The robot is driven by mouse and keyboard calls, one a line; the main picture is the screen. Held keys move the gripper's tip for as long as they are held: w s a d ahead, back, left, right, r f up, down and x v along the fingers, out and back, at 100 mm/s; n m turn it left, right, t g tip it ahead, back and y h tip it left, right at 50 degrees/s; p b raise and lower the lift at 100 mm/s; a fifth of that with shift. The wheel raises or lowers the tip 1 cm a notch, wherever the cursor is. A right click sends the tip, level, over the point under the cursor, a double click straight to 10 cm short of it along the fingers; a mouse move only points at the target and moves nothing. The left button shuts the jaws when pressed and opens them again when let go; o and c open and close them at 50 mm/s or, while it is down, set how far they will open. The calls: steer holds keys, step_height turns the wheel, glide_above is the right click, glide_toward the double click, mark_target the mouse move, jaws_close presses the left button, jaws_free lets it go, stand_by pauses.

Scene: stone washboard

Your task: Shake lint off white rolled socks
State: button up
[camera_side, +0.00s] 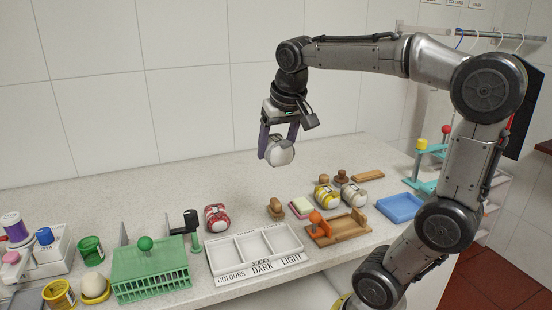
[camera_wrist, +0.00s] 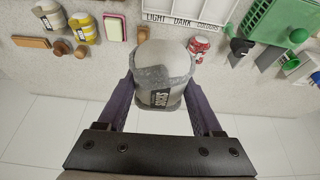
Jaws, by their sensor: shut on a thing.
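My gripper (camera_side: 277,152) is shut on a pale rolled pair of socks (camera_side: 282,154) and holds it in the air above the worktop, near the tiled wall. In the wrist view the roll (camera_wrist: 163,62) sits between the two purple fingers, whitish on top with a greyer, speckled band and a dark label. Whether the specks are lint I cannot tell. The three-compartment sock tray (camera_side: 259,271), marked COLOURS, DARK and LIGHT, stands below at the front edge, its compartments empty.
A red roll (camera_side: 216,217) lies behind the tray's left end. A yellow roll (camera_side: 326,196) and a grey-white roll (camera_side: 353,195) lie to the right, behind a wooden holder (camera_side: 339,228). A green rack (camera_side: 150,270) stands left and a blue tray (camera_side: 401,208) right. The back worktop is clear.

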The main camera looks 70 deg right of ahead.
mark_target(273, 137)
step_height(273, 137, up, 6)
steer(key=shift+f, duration=0.1)
step_height(273, 137, down, 10)
steer(key=shift+f, duration=0.25)
step_height(273, 137, up, 10)
steer(key=shift+r, duration=0.2)
step_height(273, 137, down, 11)
